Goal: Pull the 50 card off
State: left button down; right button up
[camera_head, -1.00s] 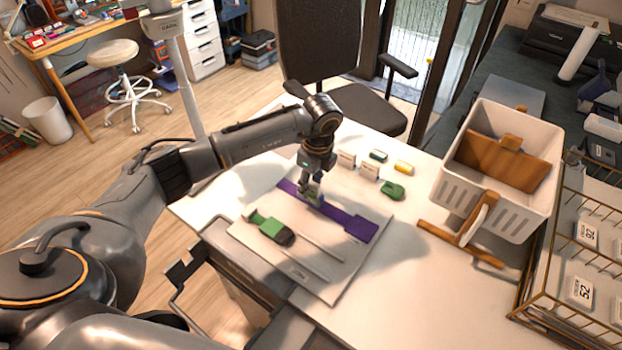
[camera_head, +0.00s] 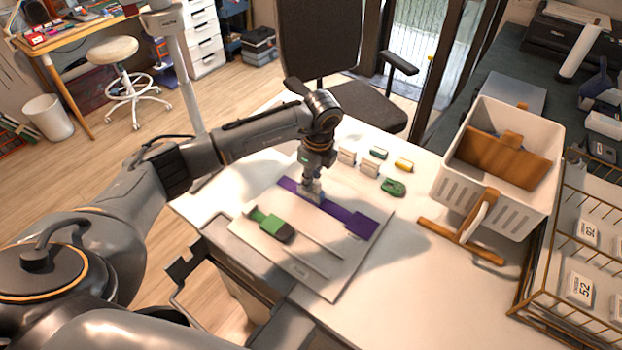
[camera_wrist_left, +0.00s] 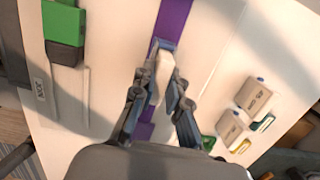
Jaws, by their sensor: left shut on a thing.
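My left gripper (camera_head: 312,196) is over the pale board (camera_head: 322,272). It is shut on a small whitish piece (camera_wrist_left: 163,72) on the purple strip (camera_head: 333,210); the strip also shows in the left wrist view (camera_wrist_left: 174,20). Whether the piece is attached to the strip is hidden by the fingers. In the wire rack at the right, one white card (camera_head: 587,234) has a number that may be 50, too small to be sure. A card reading 52 (camera_head: 580,290) is below it. My right gripper is not in view.
A green and black piece (camera_head: 270,227) lies on the board left of the strip. Several small blocks and a green item (camera_head: 393,188) lie behind it. A white crate (camera_head: 500,200) and a wooden stand (camera_head: 470,240) are right. The front table is clear.

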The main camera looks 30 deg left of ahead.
pick_arm(q)
jog(key=shift+r, duration=0.2)
jog(key=shift+r+p, duration=2.15)
jog(key=shift+r, duration=0.75)
